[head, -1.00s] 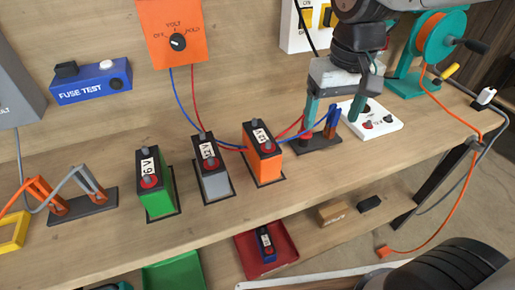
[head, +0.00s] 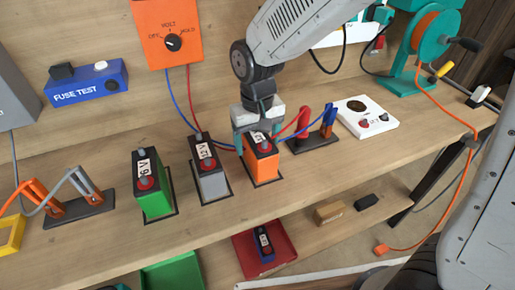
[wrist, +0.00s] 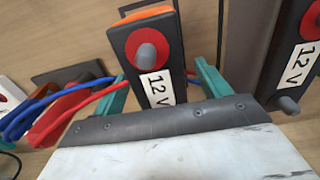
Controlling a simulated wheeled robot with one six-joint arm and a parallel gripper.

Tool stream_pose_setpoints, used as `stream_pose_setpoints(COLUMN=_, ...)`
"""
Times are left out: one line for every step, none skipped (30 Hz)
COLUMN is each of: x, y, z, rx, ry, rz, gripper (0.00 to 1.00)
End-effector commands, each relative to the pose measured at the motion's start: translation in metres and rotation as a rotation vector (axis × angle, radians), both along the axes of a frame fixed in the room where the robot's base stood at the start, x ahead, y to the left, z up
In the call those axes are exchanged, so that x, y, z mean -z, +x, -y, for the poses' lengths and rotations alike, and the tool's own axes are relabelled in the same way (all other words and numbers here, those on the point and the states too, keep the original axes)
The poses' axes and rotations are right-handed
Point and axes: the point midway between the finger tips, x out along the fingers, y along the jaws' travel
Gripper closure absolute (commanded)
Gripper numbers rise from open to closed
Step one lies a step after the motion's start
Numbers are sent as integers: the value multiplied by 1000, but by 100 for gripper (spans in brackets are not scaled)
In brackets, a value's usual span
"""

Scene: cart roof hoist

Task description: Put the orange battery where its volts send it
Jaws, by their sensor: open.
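The orange battery (head: 265,168) stands upright on a dark pad on the bench, at the right of a row of three. Its black top has a red terminal and a label that reads 12 V in the wrist view (wrist: 157,80). My gripper (head: 259,138) is open above it. In the wrist view its teal fingers (wrist: 160,90) are on either side of the battery's top, with gaps visible. The orange tester panel (head: 170,38) has a dial marked OFF, VOLT and HOLD; the dial points near VOLT.
A grey 12 V battery (head: 211,183) and a green 6 V battery (head: 154,196) stand to the left. Red and blue clamps (head: 316,125) stand close at right. On the lower shelf are a red tray (head: 243,262) holding a blue battery (head: 263,243) and a green tray (head: 172,275).

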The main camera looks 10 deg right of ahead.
Motion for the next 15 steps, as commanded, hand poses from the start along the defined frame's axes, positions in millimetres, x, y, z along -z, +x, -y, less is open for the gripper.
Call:
stream_pose_setpoints(x=7, y=0, z=0, rx=0, ry=-1, rz=-2, gripper=25)
stream_pose_setpoints(x=9, y=0, z=0, rx=0, ry=-1, rz=-2, gripper=25)
stream_pose_setpoints(x=12, y=0, z=0, rx=0, ry=-1, rz=-2, gripper=25)
stream_pose_setpoints(x=13, y=0, z=0, rx=0, ry=0, rz=-1, gripper=25)
stream_pose_setpoints(x=13, y=0, z=0, rx=0, ry=0, rz=-1, gripper=25)
stream_pose_setpoints(x=14, y=0, z=0, rx=0, ry=0, rz=0, gripper=25)
stream_pose_setpoints(x=14, y=0, z=0, rx=0, ry=0, rz=1, gripper=25)
stream_pose_setpoints(x=13, y=0, z=0, rx=0, ry=0, rz=1, gripper=25)
stream_pose_setpoints(x=13, y=0, z=0, rx=0, ry=0, rz=1, gripper=25)
stream_pose_setpoints(x=13, y=0, z=0, rx=0, ry=0, rz=1, gripper=25)
stream_pose_setpoints(x=13, y=0, z=0, rx=0, ry=0, rz=1, gripper=27)
stream_pose_setpoints(x=13, y=0, z=0, rx=0, ry=0, rz=1, gripper=38)
stream_pose_setpoints(x=13, y=0, z=0, rx=0, ry=0, rz=1, gripper=47)
stream_pose_setpoints(x=13, y=0, z=0, rx=0, ry=0, rz=1, gripper=55)
stream_pose_setpoints(x=13, y=0, z=0, rx=0, ry=0, rz=1, gripper=66)
